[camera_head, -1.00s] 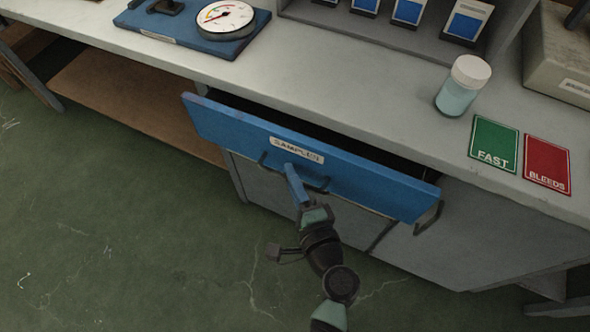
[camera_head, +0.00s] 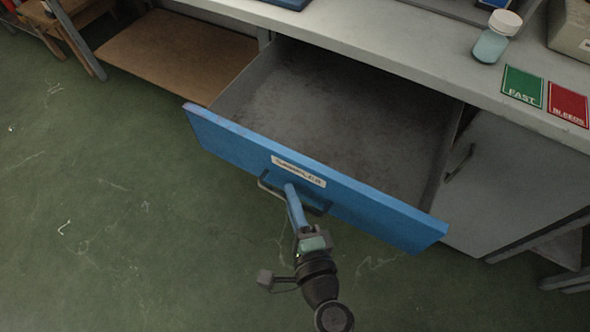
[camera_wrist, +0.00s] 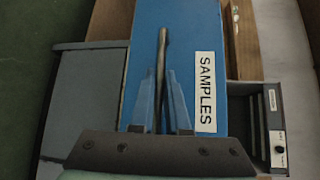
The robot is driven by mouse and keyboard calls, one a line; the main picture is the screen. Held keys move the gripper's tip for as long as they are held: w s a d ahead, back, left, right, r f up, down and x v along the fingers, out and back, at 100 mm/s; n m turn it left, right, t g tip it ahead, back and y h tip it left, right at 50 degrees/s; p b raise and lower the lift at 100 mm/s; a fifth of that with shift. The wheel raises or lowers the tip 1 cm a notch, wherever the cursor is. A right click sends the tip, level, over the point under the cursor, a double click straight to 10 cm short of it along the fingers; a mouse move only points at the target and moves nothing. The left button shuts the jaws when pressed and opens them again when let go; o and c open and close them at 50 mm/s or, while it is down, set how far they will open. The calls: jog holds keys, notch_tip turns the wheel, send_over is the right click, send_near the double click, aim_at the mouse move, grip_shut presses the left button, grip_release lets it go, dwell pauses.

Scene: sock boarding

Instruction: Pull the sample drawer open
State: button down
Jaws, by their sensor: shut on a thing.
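The sample drawer has a blue front (camera_head: 370,205) with a white SAMPLES label (camera_head: 299,171). It stands well out from the bench, and its bare grey floor (camera_head: 340,110) shows in the head view. My gripper (camera_head: 291,192) is shut on the dark bar handle (camera_head: 270,186) at the middle of the drawer front. In the wrist view, the blue fingers of my gripper (camera_wrist: 164,100) lie on both sides of the handle bar (camera_wrist: 161,62), and the label (camera_wrist: 205,90) is to their right. The part of the handle between the fingers is partly hidden.
The grey bench top (camera_head: 420,60) holds a white-capped jar (camera_head: 494,38), a green FAST card (camera_head: 522,87) and a red BLEEDS card (camera_head: 568,104). A closed cupboard door (camera_head: 500,185) is right of the drawer. The green floor (camera_head: 110,220) in front is clear.

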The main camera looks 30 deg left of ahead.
jog(key=shift+s+d, duration=0.1)
jog(key=shift+s, duration=0.05)
jog(key=c, duration=1.2)
grip_release()
jog(key=shift+s, duration=0.1)
jog(key=p+v, duration=0.1)
jog(key=v, duration=1.1)
jog(key=shift+s+d+r, duration=0.1)
jog(key=shift+s+d, duration=0.15)
jog(key=shift+s, duration=0.05)
